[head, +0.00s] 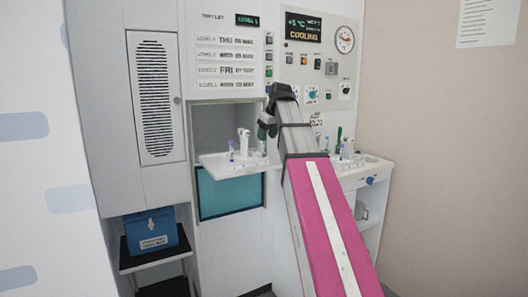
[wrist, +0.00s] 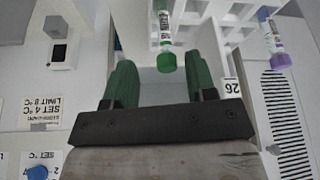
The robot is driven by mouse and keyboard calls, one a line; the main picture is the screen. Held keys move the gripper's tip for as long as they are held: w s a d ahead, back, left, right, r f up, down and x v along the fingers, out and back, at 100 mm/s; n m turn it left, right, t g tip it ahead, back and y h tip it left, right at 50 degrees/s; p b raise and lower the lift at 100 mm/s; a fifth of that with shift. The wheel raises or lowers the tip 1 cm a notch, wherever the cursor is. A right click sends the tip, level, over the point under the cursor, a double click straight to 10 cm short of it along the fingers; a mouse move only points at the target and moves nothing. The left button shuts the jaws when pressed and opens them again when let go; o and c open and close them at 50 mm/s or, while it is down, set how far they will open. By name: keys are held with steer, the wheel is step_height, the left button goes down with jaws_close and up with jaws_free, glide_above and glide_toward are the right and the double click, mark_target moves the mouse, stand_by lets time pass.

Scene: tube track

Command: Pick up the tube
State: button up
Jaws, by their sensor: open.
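A tube with a green cap and a white label (wrist: 165,38) shows at the top middle of the wrist view, its cap lying in line with the gap between my green fingers. My gripper (wrist: 162,75) is open with nothing clasped. In the head view my gripper (head: 267,128) hangs just above and right of a white shelf (head: 222,168) in the lift opening. A second tube with a purple cap (wrist: 272,32) shows at the upper right of the wrist view. Small tubes (head: 232,150) on the shelf are too small to tell apart in the head view.
A white rack-like frame (wrist: 217,10) lies beside the tubes. A side counter (head: 365,167) at the right holds several small items. A blue box (head: 152,232) stands on a low black shelf. A control panel with a cooling display (head: 303,27) is behind my arm.

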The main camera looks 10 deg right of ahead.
mark_target(264, 151)
steer(key=shift+s+a+x, duration=0.1)
steer(key=shift+x, duration=1.2)
steer(key=shift+s+a+x, duration=0.15)
steer(key=shift+x, duration=1.15)
steer(key=c, duration=0.8)
